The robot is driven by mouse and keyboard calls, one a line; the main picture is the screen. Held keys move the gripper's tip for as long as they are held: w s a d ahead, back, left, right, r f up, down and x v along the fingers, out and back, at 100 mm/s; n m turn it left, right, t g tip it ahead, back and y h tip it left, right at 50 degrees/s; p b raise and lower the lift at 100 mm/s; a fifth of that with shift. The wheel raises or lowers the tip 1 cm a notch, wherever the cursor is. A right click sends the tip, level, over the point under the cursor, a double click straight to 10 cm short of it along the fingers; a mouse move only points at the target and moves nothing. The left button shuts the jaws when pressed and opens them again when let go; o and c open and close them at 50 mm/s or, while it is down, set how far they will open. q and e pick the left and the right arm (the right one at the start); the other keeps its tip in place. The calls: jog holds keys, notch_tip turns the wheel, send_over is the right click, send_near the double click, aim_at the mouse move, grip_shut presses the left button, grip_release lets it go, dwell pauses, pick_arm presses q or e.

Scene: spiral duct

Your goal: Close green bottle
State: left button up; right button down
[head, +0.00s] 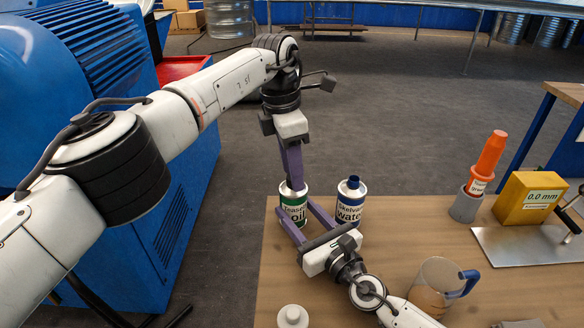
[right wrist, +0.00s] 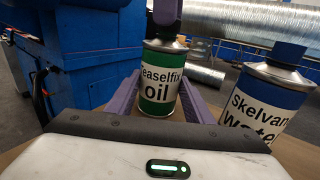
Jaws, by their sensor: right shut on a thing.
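The green bottle (head: 293,208), a can with a white label reading "oil", stands upright near the table's far left edge; it also shows in the right wrist view (right wrist: 158,94). My right gripper (head: 297,211) is shut on its body, one purple finger on each side. My left gripper (head: 293,183) points straight down from above, its purple fingertips at the bottle's top. The fingers hide the bottle's mouth, so I cannot tell whether a cap is between them or how far apart they are.
A blue bottle (head: 350,200) labelled water stands just right of the green one. A white object (head: 293,316) is at the front edge.

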pick_arm(q)
jog(key=shift+r, duration=2.25)
jog(key=shift+o, duration=0.4)
jog(key=o, duration=0.5)
pick_arm(e)
jog(key=c, duration=0.8)
grip_release()
jog(key=v, duration=0.9)
jog(key=shift+s+d+f, duration=0.1)
jog(key=shift+s+d, duration=0.3)
jog(key=shift+s, duration=0.15)
